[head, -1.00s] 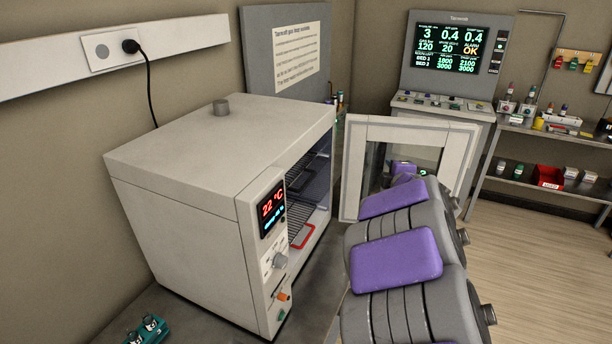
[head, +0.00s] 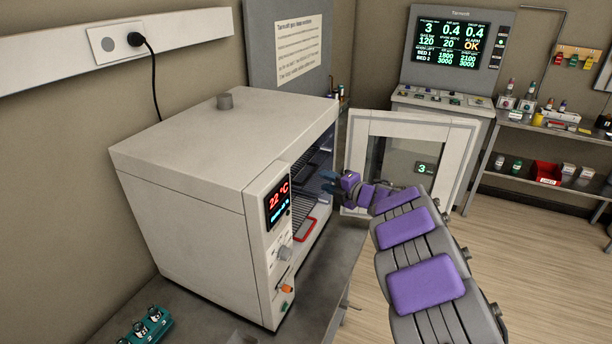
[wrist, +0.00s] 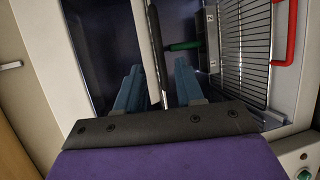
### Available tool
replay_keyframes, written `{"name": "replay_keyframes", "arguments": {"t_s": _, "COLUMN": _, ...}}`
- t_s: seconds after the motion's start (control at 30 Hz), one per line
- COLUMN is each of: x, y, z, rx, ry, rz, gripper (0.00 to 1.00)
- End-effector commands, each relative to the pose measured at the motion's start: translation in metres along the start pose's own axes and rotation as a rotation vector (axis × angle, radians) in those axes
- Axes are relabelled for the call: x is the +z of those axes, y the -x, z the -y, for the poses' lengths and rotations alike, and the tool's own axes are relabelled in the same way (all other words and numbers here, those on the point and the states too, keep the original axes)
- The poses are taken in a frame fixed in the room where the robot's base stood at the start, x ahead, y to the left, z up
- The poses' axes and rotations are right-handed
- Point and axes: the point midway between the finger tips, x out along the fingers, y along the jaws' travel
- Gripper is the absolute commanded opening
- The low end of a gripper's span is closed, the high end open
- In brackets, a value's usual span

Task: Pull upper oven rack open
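The pale oven (head: 215,180) stands open at its right side. Its upper rack (head: 307,168) shows as dark bars inside, partly hidden by the oven's front edge. In the wrist view, which is turned sideways, a dark bar (wrist: 157,50), possibly the upper rack edge-on, lies in the gap between my fingers. A green bar (wrist: 184,46) sits just beyond it. My gripper (head: 329,181) is at the oven's opening. Its two blue fingers (wrist: 158,88) are apart, and I cannot tell whether either touches the bar.
A lower wire rack (wrist: 252,50) with a red handle (head: 304,229) shows inside the oven. The open glass door (head: 452,165) stands right of the opening, close to my arm. A teal holder (head: 145,328) lies on the bench at front left.

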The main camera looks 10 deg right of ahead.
Motion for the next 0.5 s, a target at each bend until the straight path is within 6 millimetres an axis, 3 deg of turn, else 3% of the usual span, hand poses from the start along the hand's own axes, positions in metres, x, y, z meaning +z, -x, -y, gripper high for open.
{"name": "replay_keyframes", "arguments": {"t_s": 0.5, "x": 0.002, "y": -0.076, "z": 0.001, "rx": 0.004, "ry": -0.002, "rz": 0.001, "gripper": 0.37}}
